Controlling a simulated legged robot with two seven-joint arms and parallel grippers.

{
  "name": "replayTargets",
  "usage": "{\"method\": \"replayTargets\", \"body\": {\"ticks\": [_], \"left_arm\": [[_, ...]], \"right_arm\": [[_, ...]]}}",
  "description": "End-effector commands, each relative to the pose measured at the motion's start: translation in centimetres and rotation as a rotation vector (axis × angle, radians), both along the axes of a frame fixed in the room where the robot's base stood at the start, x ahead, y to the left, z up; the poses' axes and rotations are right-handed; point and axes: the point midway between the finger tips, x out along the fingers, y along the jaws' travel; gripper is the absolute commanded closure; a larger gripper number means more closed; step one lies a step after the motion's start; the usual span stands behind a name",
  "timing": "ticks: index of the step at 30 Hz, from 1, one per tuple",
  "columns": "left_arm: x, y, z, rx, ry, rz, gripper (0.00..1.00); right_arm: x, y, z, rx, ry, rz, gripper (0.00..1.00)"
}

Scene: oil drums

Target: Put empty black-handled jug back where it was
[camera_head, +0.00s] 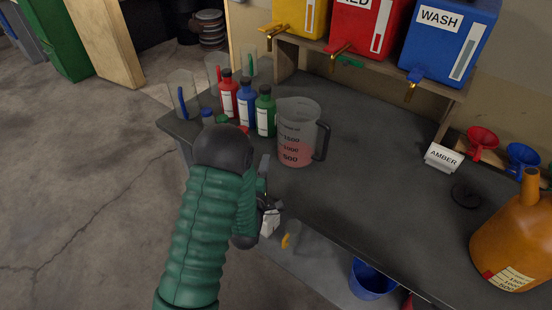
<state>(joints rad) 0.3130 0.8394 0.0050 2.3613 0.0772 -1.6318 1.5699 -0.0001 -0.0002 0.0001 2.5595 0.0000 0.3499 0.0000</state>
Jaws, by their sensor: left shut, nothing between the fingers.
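The black-handled jug (296,125) stands upright on the dark bench top, left of the middle. It is clear with measure marks, its black handle is on the right, and reddish liquid shows in its lower part. My left gripper (267,218) is at the bench's front edge, nearer to me than the jug and apart from it. Its fingers are small and partly hidden by my green-sleeved arm; it is shut and empty. My right gripper is out of view.
Red (228,99), blue (246,105) and green (265,113) bottles stand left of the jug. Clear jugs, one blue-handled (182,94), stand behind them. A shelf of drums (440,43), an AMBER sign (443,158) and an amber vessel (515,240) are right. The bench middle (370,170) is clear.

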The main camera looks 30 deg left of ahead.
Motion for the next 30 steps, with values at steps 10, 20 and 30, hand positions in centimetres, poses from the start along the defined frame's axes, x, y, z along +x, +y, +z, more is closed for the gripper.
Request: {"method": "replayTargets", "body": {"ticks": [10,20,30], "left_arm": [[3.9,-1.2,0.0,-0.002,0.000,0.000,1.00],[4.2,-1.3,-0.1,-0.002,0.000,0.000,1.00],[7.5,-2.7,-0.1,-0.003,-0.001,0.000,1.00]], "right_arm": [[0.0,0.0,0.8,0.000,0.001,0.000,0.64],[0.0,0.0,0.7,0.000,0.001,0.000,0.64],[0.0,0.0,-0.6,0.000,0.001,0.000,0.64]]}}
